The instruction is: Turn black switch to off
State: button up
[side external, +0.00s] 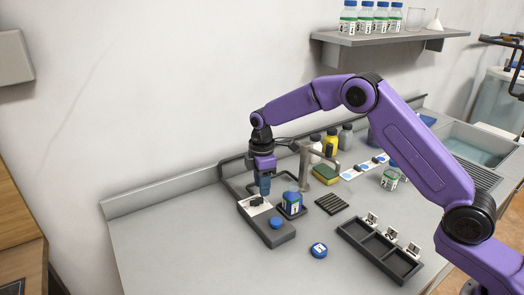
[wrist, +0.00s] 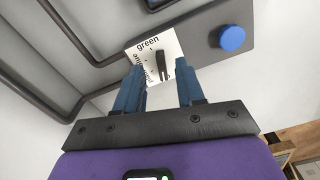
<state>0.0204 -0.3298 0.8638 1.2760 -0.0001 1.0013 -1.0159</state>
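The black switch (wrist: 161,66) is a narrow knob on a white label plate (wrist: 143,51). The plate reads "green" along its top edge, with other, hard-to-read words on the left. No "off" mark is legible. The plate is on a grey box (wrist: 203,35) with a round blue button (wrist: 232,38). The side external view also shows the box (side external: 283,236) and switch (side external: 256,201). My gripper (wrist: 160,72) is open, its blue fingertips on either side of the switch with gaps. In the side view my gripper (side external: 265,189) points down over the box's far end.
A blue-capped bottle (side external: 292,202) stands close right of the box, near a metal post (side external: 304,165). A dark compartment tray (side external: 378,250) is further right. Dark pipes (wrist: 55,85) run beside the box. The counter's front left is clear.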

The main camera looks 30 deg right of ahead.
notch_tip(320, 180, up, 13)
dwell(0.3)
jog(key=shift+r, duration=0.1)
jog(key=s+a+r+m, duration=0.1)
jog(key=s+a+r, duration=0.1)
jog(key=s, duration=1.9)
jog(key=s+d+f, duration=0.1)
jog(key=s+d, duration=0.2)
jog(key=s, duration=0.4)
jog(key=s+d+f+m, duration=0.1)
jog(key=s+d+f, duration=0.1)
jog(key=s+d, duration=0.2)
jog(key=s+d+f, duration=0.2)
jog(key=s+d, duration=0.2)
jog(key=s, duration=0.6)
jog(key=shift+s+m, duration=0.3)
jog(key=shift+s, duration=0.05)
